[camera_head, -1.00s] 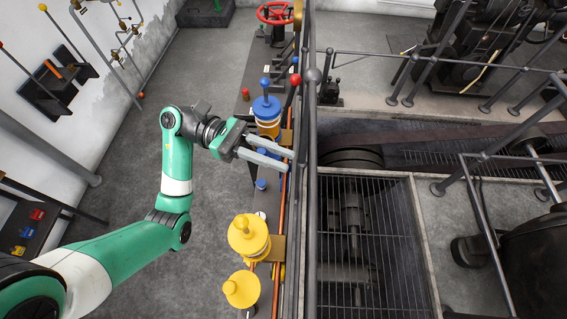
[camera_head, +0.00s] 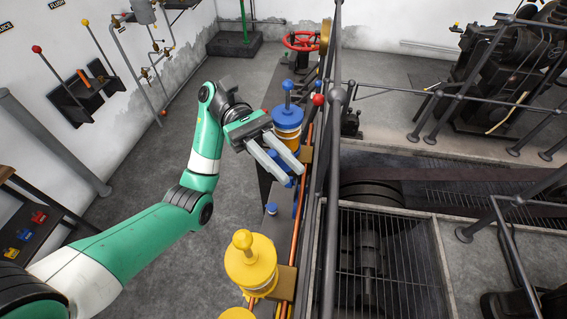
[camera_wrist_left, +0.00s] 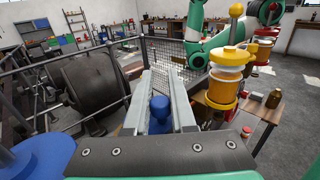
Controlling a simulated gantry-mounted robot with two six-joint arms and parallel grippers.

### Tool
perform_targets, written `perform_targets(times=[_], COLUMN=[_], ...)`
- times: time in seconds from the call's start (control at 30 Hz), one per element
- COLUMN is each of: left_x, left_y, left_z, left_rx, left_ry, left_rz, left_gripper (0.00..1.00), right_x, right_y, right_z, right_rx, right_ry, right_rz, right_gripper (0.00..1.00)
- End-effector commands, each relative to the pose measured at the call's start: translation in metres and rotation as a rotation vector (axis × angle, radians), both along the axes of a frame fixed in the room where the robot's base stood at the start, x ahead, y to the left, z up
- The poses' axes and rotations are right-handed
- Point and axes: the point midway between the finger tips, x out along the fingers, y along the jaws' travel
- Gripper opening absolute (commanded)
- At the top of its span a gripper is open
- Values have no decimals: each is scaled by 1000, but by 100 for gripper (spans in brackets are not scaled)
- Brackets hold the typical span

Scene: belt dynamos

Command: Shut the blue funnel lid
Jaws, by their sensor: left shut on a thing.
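The blue funnel lid (camera_head: 287,117) is a round blue disc with an upright stem and ball knob. It sits over a yellow-orange oiler body; I cannot tell whether it is fully seated. My left gripper (camera_head: 286,170) is just in front of that oiler, its grey fingers pointing right and down. In the left wrist view, a small blue piece (camera_wrist_left: 159,110) shows between the two fingers (camera_wrist_left: 160,95), and the gripper is shut on it as far as I can tell. A blue disc (camera_wrist_left: 35,158) fills the lower left corner there. My right gripper is not in view.
Yellow-lidded oilers (camera_head: 250,262) stand nearer along the same narrow bench. A small blue cap (camera_head: 271,208) lies between. A dark railing (camera_head: 329,190) with a red ball lever (camera_head: 318,99) runs close on the right. The floor at left is open.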

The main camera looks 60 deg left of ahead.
Motion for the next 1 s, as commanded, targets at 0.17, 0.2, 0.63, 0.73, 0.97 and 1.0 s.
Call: perform_targets(times=[0.17, 0.2, 0.63, 0.73, 0.97, 1.0], left_x=[0, 0, 0, 0, 0, -4], left_y=[0, 0, 0, 0, 0, -3], left_z=[0, 0, 0, 1, 31, 40], left_rx=[0, 0, 0, 0, 2, 4], left_ry=[1, 1, 0, 0, -4, -5], left_rz=[0, 0, 1, 1, 0, 1], left_gripper=[27, 34, 54, 54, 54, 54], right_x=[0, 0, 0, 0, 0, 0], right_y=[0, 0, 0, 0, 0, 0], right_z=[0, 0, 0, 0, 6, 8], right_rx=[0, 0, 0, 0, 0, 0], right_ry=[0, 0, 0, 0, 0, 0], right_rz=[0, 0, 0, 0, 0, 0], right_gripper=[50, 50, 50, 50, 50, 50])
